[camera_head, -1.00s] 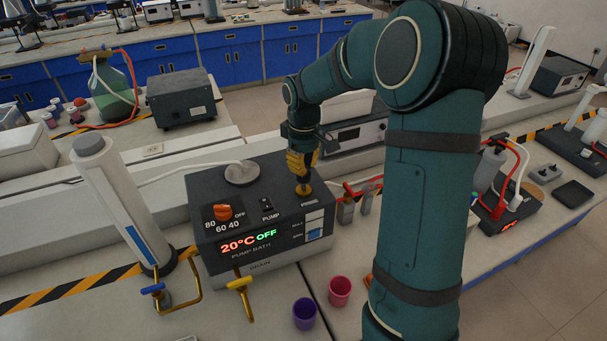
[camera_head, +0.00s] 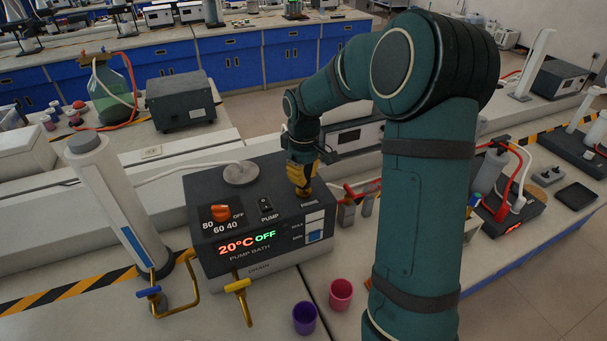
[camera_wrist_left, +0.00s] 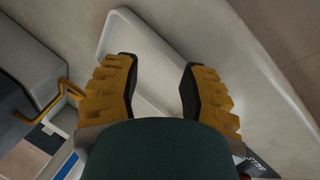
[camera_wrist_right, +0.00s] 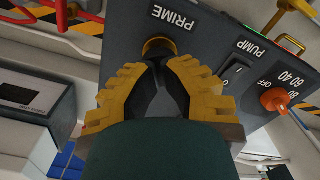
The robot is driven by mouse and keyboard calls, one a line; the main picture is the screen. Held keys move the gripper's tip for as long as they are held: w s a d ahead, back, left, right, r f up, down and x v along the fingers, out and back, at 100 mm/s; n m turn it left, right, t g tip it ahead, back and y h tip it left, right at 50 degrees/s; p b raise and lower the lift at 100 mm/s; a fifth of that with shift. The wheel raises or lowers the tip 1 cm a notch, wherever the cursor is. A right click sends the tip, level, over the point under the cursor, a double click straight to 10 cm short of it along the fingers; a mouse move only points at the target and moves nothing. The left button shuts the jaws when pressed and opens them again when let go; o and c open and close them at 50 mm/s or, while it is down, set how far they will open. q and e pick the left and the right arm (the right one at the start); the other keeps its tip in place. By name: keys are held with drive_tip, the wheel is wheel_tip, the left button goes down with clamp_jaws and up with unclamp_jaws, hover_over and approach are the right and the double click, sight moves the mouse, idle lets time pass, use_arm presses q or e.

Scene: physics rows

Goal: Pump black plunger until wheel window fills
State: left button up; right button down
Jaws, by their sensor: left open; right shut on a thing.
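The pump bath (camera_head: 262,222) is a dark box with a red and green display reading 20°C OFF. My right gripper (camera_head: 302,190) is down at its top right corner, shut on the black plunger, which the fingers mostly hide. In the right wrist view, the fingers (camera_wrist_right: 158,70) meet at the brass collar (camera_wrist_right: 158,45) beside the PRIME label. On the box's front right is a level window (camera_head: 314,228) with MAX and MIN marks, white above and blue below. I cannot make out a wheel. My left gripper (camera_wrist_left: 158,65) is open and empty, outside the head view.
An orange knob (camera_head: 221,212) and a PUMP switch (camera_head: 265,204) sit on the box. A yellow-handled drain tap (camera_head: 238,286) and a blue-handled tap (camera_head: 149,292) stick out in front. Purple (camera_head: 305,317) and pink (camera_head: 341,294) cups stand front right. A white column (camera_head: 115,205) stands left.

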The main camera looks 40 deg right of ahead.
drive_tip(key=shift+r+p, duration=2.15)
drive_tip(key=shift+r, duration=0.5)
use_arm(q)
wheel_tip(320, 180, up, 4)
drive_tip(key=shift+r, duration=0.1)
use_arm(e)
drive_tip(key=shift+f, duration=0.25)
use_arm(q)
drive_tip(key=shift+f+b, duration=1.8)
use_arm(e)
drive_tip(key=shift+f, duration=2.45)
use_arm(q)
drive_tip(key=shift+r+p, duration=2.05)
use_arm(e)
drive_tip(key=shift+r, duration=2.65)
